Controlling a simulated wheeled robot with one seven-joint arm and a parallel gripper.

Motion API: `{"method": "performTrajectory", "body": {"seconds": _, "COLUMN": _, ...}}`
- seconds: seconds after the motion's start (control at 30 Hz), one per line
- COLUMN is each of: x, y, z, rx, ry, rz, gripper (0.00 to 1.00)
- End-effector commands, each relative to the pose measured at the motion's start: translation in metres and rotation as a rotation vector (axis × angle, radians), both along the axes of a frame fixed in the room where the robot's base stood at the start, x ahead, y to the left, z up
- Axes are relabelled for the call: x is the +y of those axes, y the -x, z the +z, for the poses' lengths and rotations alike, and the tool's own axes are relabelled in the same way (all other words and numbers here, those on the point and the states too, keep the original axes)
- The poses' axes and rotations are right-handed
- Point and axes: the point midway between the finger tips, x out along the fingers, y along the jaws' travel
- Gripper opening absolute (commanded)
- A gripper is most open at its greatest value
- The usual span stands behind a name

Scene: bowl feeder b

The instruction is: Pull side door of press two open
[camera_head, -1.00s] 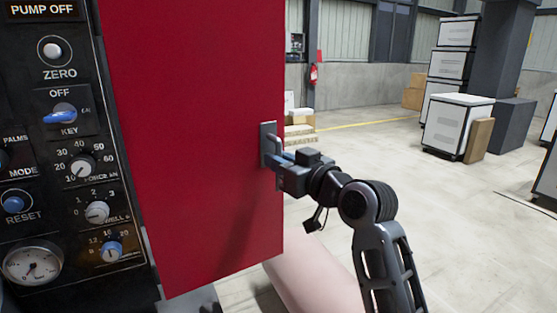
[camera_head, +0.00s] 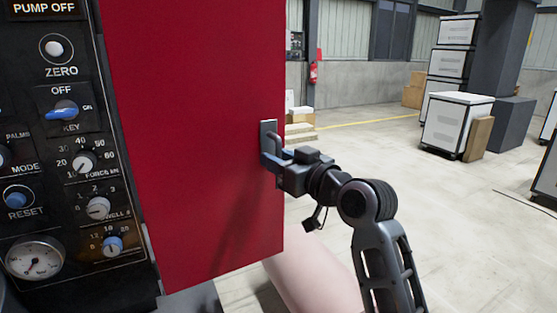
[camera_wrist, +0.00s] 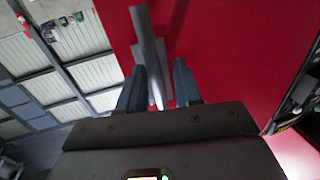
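The side door (camera_head: 200,130) is a large red panel beside the black control panel. Its grey handle (camera_head: 268,135) is upright near the door's right edge. My gripper (camera_head: 270,160) reaches the handle from the right, its blue fingertips at the lower part. In the wrist view, the handle (camera_wrist: 149,45) runs between my gripper's two fingers (camera_wrist: 160,82). It lies close to the left finger, with a gap to the right finger, so the gripper looks open around it. Contact with the handle cannot be told.
The black control panel (camera_head: 80,220) with knobs, a key switch and a gauge stands left of the door. White cabinets (camera_head: 455,122) and a brown carton (camera_head: 478,138) stand at the back right. The floor (camera_head: 470,230) right of my arm is clear.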

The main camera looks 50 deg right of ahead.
Motion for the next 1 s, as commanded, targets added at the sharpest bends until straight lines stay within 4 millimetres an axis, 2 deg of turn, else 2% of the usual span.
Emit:
{"method": "performTrajectory", "body": {"seconds": 0.17, "x": 0.002, "y": 0.018, "z": -0.002, "rx": 0.0, "ry": 0.0, "rz": -0.001, "gripper": 0.34}}
{"method": "performTrajectory", "body": {"seconds": 0.5, "x": 0.008, "y": 0.069, "z": -0.002, "rx": 0.0, "ry": 0.0, "rz": -0.001, "gripper": 0.34}}
{"method": "performTrajectory", "body": {"seconds": 0.67, "x": 0.01, "y": 0.076, "z": -0.001, "rx": 0.0, "ry": -0.001, "rz": 0.001, "gripper": 0.34}}
{"method": "performTrajectory", "body": {"seconds": 1.0, "x": 0.01, "y": 0.077, "z": 0.0, "rx": 0.0, "ry": 0.0, "rz": 0.001, "gripper": 0.34}}
